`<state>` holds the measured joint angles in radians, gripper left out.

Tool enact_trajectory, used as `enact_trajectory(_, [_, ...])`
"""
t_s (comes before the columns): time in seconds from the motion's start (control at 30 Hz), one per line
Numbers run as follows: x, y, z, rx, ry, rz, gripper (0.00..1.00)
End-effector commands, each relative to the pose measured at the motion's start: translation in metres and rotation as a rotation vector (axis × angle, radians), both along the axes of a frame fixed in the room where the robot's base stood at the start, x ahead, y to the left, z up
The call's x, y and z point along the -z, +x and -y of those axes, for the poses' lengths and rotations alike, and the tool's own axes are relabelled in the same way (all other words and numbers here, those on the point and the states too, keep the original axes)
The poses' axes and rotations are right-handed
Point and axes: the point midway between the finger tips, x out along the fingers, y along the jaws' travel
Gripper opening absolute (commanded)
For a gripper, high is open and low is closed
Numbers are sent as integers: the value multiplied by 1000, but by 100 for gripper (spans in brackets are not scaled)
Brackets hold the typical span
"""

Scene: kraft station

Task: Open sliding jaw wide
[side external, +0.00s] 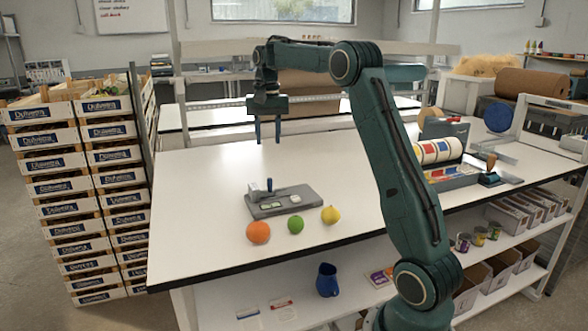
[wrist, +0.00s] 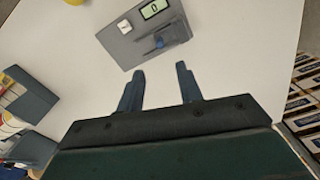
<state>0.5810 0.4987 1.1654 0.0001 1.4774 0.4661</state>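A grey plate-like device (side external: 305,204) lies flat on the white table, with a small display and an upright jaw part bearing a blue knob (side external: 269,185) at its back left. In the wrist view the device (wrist: 122,48) shows a green display (wrist: 154,9) reading 0, a white square (wrist: 124,27) and the blue knob (wrist: 158,41) by dark jaw parts. The gap between the jaws is too small to make out. My gripper (side external: 267,141) is open and empty, pointing down above the table, higher than the device and apart from it. Its two blue fingers (wrist: 160,72) show in the wrist view.
An orange (side external: 258,232), a green fruit (side external: 295,225) and a yellow fruit (side external: 330,215) lie in front of the device. A rack of coloured rolls (side external: 437,150) stands to the right. Stacked crates (side external: 85,180) stand left of the table. The table behind the device is clear.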

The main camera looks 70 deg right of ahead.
Motion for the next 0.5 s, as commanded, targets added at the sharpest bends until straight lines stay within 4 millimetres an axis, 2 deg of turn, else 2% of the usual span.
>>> enact_trajectory(0.27, [3,0,0,0,1,-1,36])
enact_trajectory(0.5, [21,0,0,0,2,-3,36])
